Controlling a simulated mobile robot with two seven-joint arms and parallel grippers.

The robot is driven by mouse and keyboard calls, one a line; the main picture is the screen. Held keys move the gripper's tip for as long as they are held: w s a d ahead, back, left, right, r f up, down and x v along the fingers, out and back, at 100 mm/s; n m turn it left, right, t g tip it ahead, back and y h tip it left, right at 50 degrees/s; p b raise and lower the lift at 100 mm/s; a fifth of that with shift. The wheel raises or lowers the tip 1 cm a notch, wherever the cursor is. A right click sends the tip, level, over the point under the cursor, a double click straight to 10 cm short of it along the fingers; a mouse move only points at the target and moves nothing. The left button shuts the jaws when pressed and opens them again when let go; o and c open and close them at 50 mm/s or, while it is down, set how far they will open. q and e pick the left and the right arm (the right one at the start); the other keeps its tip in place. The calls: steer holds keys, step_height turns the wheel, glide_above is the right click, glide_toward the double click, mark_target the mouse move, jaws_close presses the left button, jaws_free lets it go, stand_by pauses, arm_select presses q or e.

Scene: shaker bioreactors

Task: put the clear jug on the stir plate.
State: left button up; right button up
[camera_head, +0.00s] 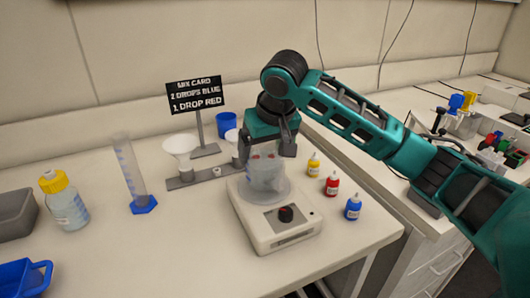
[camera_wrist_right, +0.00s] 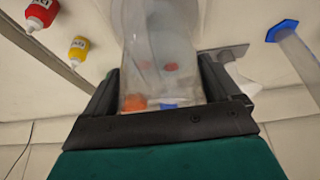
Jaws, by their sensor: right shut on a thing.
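The clear jug (camera_head: 265,172) stands upright over the round top of the stir plate (camera_head: 278,232), and its base appears to touch that top. My right gripper (camera_head: 268,150) comes down from above and is shut on the jug's upper part. In the right wrist view the jug (camera_wrist_right: 165,60) sits between the two dark fingers of the gripper (camera_wrist_right: 160,95), with red and blue spots showing through its wall. The stir plate has a red-black knob on its front. My left gripper is not in view.
Yellow, red (camera_head: 332,184) and blue (camera_head: 353,207) dropper bottles stand right of the stir plate. A funnel stand (camera_head: 195,177), a graduated cylinder (camera_head: 131,170) and a yellow-capped bottle (camera_head: 63,200) are to the left. A black sign (camera_head: 196,94) stands behind.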

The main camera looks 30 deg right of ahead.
steer(key=shift+f, duration=0.65)
steer(key=shift+f, duration=0.15)
steer(key=o, duration=1.1)
steer(key=shift+c, duration=0.2)
steer(key=v, duration=1.1)
steer(key=shift+s+r, duration=0.1)
steer(key=shift+r, duration=0.25)
steer(key=shift+s+r, duration=0.15)
steer(key=shift+r, duration=0.1)
